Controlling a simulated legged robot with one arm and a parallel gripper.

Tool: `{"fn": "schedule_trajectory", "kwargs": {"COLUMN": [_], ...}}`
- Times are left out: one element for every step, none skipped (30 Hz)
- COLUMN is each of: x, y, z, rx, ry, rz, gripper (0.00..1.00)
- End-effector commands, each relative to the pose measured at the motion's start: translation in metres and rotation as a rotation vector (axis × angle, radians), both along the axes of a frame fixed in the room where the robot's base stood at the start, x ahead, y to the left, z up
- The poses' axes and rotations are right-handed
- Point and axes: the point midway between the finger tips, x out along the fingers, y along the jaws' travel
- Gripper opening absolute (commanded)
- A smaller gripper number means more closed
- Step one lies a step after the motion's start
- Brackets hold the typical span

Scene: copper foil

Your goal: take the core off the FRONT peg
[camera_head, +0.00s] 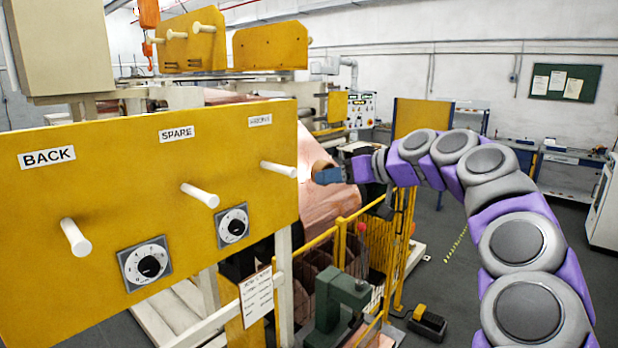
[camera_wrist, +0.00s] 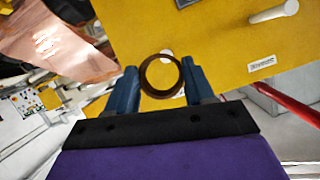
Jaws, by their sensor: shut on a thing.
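The yellow panel (camera_head: 120,190) carries three white pegs. The peg under BACK (camera_head: 76,238), the peg under SPARE (camera_head: 200,195) and the right-hand peg (camera_head: 279,169), whose label is too blurred to read, all show bare in the head view. My gripper (camera_head: 318,174) is just right of the right-hand peg's tip. In the wrist view, my gripper (camera_wrist: 162,82) is shut on a brown ring-shaped core (camera_wrist: 147,82) between its blue fingers. Yellow shows through the ring, and a small white spot shows at its upper edge. I cannot tell whether the core still touches the peg tip.
Two dials (camera_head: 145,263) sit low on the panel. A copper foil roll (camera_head: 325,195) lies behind the gripper, with a yellow railing (camera_head: 340,240) below it. A green machine (camera_head: 338,300) stands at the lower middle. Open floor lies to the right.

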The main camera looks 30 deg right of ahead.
Motion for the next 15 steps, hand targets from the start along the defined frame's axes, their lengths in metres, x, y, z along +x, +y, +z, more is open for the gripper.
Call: {"fn": "schedule_trajectory", "kwargs": {"x": [-0.009,-0.013,-0.019,-0.022,-0.026,-0.030,-0.032,-0.035,-0.037,-0.039,-0.041,-0.042,-0.043,-0.043,-0.043], "y": [-0.004,-0.006,-0.008,-0.010,-0.011,-0.012,-0.012,-0.012,-0.012,-0.012,-0.012,-0.012,-0.013,-0.013,-0.014], "z": [-0.001,-0.001,-0.002,-0.002,-0.003,-0.003,-0.003,-0.003,-0.003,-0.002,-0.002,-0.001,0.000,0.001,0.002], "rx": [0.000,0.000,0.000,0.000,0.000,0.000,0.000,-0.001,-0.002,-0.002,-0.003,-0.003,-0.003,-0.003,-0.003], "ry": [-0.003,-0.002,0.000,0.002,0.003,0.004,0.005,0.005,0.006,0.006,0.006,0.006,0.006,0.006,0.006], "rz": [-0.002,-0.001,-0.001,-0.001,0.000,0.001,0.003,0.003,0.004,0.004,0.004,0.003,0.003,0.003,0.003], "gripper": [0.09,0.09,0.09,0.09,0.09,0.09,0.09,0.09,0.09,0.09,0.09,0.09,0.09,0.09,0.09]}}
